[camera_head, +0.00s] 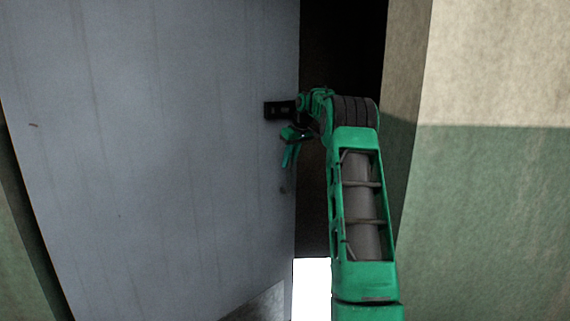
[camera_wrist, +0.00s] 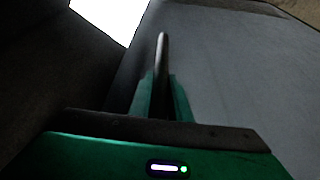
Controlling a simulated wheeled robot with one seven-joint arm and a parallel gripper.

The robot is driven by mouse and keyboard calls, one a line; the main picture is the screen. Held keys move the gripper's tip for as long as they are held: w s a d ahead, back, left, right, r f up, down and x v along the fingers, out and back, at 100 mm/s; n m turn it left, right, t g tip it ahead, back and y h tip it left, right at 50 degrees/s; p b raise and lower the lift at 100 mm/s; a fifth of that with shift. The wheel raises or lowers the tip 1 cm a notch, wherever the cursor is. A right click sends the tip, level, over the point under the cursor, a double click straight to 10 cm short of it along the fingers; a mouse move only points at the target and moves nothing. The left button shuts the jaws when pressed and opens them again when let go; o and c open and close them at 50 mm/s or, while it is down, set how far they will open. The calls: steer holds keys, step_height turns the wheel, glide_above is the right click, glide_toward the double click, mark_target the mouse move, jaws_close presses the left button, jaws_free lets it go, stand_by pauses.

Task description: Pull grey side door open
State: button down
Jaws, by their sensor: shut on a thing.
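The grey side door (camera_head: 150,130) fills the left of the head view and stands ajar, with a dark gap along its right edge. A black plate (camera_head: 275,111) sits near that edge. My green gripper (camera_head: 290,152) is at the door's right edge, just below the plate. In the wrist view the door's grey face (camera_wrist: 235,75) lies to the right. There my gripper (camera_wrist: 161,95) is shut on a thin upright bar, the door handle (camera_wrist: 162,50), whose end sticks out past the fingers. The rest of the handle is hidden by the fingers.
A cream and green wall (camera_head: 490,190) stands close on the right, beside my arm. The doorway gap (camera_head: 340,45) is dark above, with a bright white patch (camera_head: 312,290) low down. A green wall strip (camera_head: 25,250) shows at the far left.

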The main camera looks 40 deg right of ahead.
steer(key=shift+w+d, duration=0.1)
steer(key=shift+d, duration=0.1)
steer(key=c, duration=1.6)
jaws_free()
steer(key=shift+a, duration=0.1)
steer(key=shift+c, duration=0.2)
steer(key=shift+r, duration=0.1)
steer(key=v, duration=1)
steer(key=shift+r, duration=0.25)
